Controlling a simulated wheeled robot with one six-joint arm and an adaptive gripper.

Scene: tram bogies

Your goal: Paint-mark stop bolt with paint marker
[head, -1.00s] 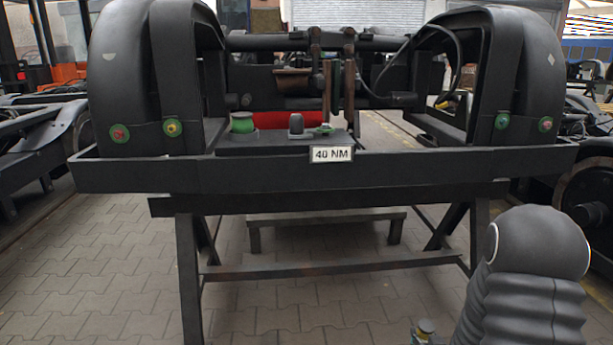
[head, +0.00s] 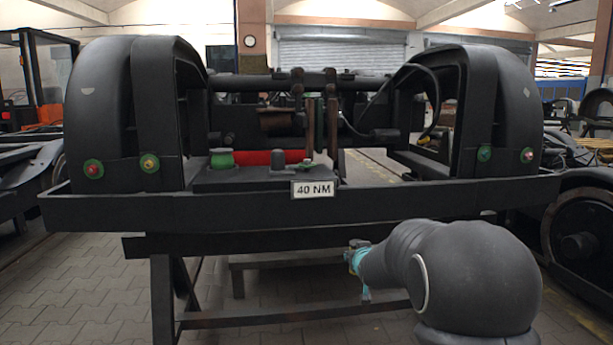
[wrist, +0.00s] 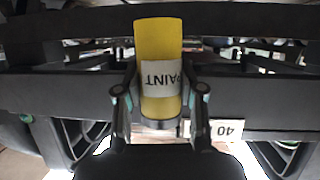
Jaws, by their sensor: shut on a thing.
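My gripper (wrist: 160,100) is shut on a yellow paint marker (wrist: 158,42) with a white label reading PAINT, upside down in the wrist view. In the head view my arm is in front of the bench at the lower right, and the marker cannot be seen there. I cannot tell which is the stop bolt. The marker appears apart from all of them.
A dark bench (head: 240,207) carries the frame, with a 40 NM plate (head: 312,190) on its front. A wheel (head: 578,240) is at the right. Floor is clear at lower left.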

